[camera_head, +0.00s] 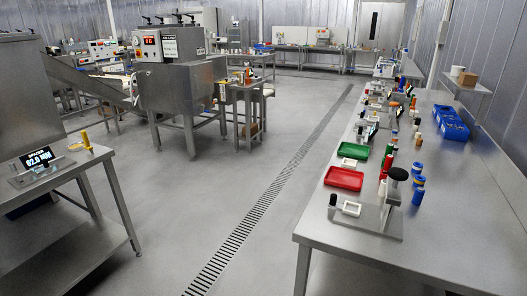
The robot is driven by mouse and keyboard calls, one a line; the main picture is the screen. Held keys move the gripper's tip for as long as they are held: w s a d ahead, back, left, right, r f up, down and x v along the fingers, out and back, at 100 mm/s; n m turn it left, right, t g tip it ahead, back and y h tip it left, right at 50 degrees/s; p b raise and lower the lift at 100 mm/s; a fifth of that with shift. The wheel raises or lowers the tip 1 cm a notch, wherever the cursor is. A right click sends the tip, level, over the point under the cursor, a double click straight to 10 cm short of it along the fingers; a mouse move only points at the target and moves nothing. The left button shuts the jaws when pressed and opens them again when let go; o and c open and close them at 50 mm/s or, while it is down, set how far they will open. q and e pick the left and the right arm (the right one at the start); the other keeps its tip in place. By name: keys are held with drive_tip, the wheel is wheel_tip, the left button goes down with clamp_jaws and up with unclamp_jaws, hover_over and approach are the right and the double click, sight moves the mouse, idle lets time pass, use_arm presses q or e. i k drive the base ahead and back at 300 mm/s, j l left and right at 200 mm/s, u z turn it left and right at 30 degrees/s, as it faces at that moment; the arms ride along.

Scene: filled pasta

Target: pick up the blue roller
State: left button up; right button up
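Several small blue cylindrical items stand on the long steel table (440,232) at the right. The nearest blue cylinder (418,196) is upright near the table's near end, to the right of a black-topped post. Another blue cylinder with a yellowish part (418,169) stands behind it. I cannot tell which of these is the blue roller; they are too small for detail. Neither of my grippers is in view.
A red tray (344,178) and a green tray (353,151) lie along the table's left side. Blue bins (454,129) sit at its right. A steel side table (62,173) with a display stands at the left. The grey floor between is clear, with a drain grate (268,198).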

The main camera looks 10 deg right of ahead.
sight(417, 199)
drive_tip(key=z, duration=1.3)
